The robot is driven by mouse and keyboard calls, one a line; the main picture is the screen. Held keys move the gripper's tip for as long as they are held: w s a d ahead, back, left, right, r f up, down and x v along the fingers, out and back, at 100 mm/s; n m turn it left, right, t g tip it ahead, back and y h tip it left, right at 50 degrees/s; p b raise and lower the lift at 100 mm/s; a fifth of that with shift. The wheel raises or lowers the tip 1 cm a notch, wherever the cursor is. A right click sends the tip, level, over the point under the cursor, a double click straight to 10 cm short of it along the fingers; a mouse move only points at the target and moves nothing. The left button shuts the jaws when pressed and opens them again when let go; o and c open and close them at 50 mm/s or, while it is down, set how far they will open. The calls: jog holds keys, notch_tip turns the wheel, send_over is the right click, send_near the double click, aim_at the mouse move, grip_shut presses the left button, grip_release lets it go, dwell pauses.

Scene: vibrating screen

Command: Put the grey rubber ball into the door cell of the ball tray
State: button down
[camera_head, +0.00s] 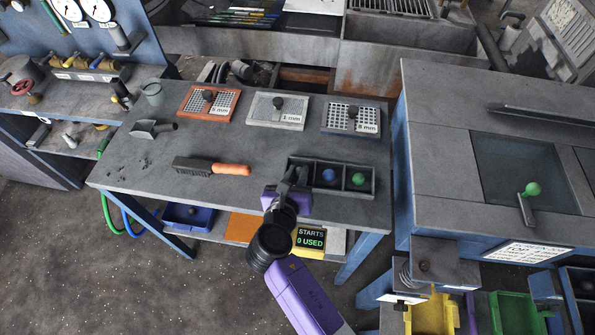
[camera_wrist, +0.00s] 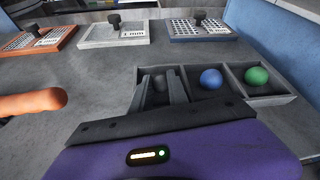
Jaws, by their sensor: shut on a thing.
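The ball tray (camera_head: 343,178) is a dark open tray on the right part of the grey table, with cells in a row. A blue ball (camera_wrist: 211,79) lies in the middle cell and a green ball (camera_wrist: 257,76) in the right cell. My gripper (camera_wrist: 160,84) is at the left cell, its fingers shut on a small grey ball (camera_wrist: 158,83) that shows only partly between them. In the head view, my gripper (camera_head: 297,174) covers much of that cell. I cannot tell whether the ball touches the cell floor.
A wire brush with an orange handle (camera_head: 231,169) lies left of the tray. Three mesh screens (camera_head: 209,104) (camera_head: 276,111) (camera_head: 351,118) with black knobs stand behind. A scoop (camera_head: 151,128) lies far left. The table's middle is clear. The vibrating screen's housing (camera_head: 440,160) stands to the right.

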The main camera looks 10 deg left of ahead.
jog(key=c, duration=1.3)
grip_release()
jog(key=shift+f, duration=0.1)
jog(key=shift+r, duration=0.5)
jog(key=v, duration=1.2)
jog(key=shift+r, duration=0.1)
